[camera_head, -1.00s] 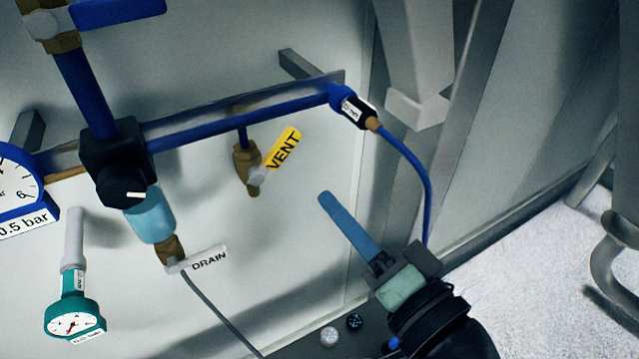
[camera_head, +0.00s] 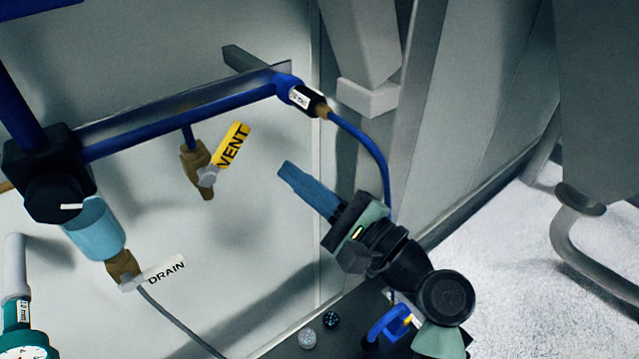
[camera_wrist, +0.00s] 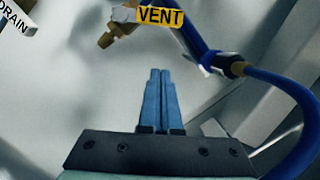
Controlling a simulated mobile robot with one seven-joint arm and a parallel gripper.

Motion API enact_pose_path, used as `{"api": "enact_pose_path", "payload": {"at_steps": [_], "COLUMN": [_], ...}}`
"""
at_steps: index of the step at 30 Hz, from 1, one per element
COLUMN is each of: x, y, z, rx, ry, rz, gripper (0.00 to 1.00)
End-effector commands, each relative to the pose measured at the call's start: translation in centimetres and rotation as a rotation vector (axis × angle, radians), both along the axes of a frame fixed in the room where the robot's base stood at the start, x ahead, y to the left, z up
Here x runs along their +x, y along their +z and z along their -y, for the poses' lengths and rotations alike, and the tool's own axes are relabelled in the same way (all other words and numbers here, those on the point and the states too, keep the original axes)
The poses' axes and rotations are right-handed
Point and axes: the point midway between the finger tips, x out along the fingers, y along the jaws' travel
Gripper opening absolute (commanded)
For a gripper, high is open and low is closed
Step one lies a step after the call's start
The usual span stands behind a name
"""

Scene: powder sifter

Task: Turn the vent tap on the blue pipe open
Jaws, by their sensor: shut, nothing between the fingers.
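The vent tap is a brass valve (camera_head: 197,170) hanging below the blue pipe (camera_head: 180,124) in the head view. Its yellow handle (camera_head: 232,145) is marked VENT and slants up to the right from the valve. My gripper (camera_head: 284,170) has blue fingers held together, with nothing between them. It is to the right of and a little below the yellow handle, apart from it. In the wrist view the gripper fingertips (camera_wrist: 159,74) point up the picture, and the yellow handle (camera_wrist: 160,16) is beyond them at the top edge.
A white DRAIN handle (camera_head: 160,273) with a grey tube is at lower left. A black regulator (camera_head: 48,175) with a light blue bowl is at left. A blue hose (camera_head: 372,150) curves down behind my gripper. Grey posts stand at right. The panel below the vent tap is clear.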

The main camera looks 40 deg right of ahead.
Motion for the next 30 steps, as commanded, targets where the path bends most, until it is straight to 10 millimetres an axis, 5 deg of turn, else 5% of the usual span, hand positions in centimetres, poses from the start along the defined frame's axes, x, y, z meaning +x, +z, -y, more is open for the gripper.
{"api": "enact_pose_path", "payload": {"at_steps": [5, 15, 30], "x": [3.3, 3.0, 3.0], "y": [1.3, 3.4, 3.4], "z": [-1.0, -3.4, -3.5], "rx": [-0.001, -0.002, -0.011], "ry": [0.002, 0.0, -0.001], "rz": [0.0, -0.001, 0.001], "gripper": [0.0, 0.0, 0.0]}}
